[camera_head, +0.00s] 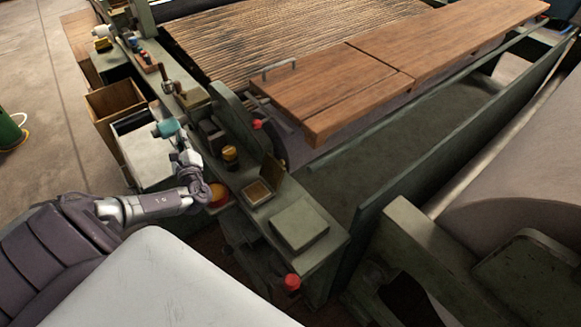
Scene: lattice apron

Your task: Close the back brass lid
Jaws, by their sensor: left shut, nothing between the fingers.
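A small brass-toned lid (273,171) stands open, tilted up on the far right side of a shallow square box (257,193) on the green machine top. The box's opening shows a pale tan inside. My left arm comes in from the left, and my left gripper (182,148) is shut and empty. In the picture it is left of the lid and apart from it, over the machine's left edge. Its fingertips are small and hard to make out. My right gripper is not in view.
A flat green block (299,225) sits in front of the box. A yellow-topped knob (230,154), an orange-red button (217,194) and a red knob (292,282) are nearby. Open bins (113,101) stand at the left. Wooden boards (335,88) lie behind.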

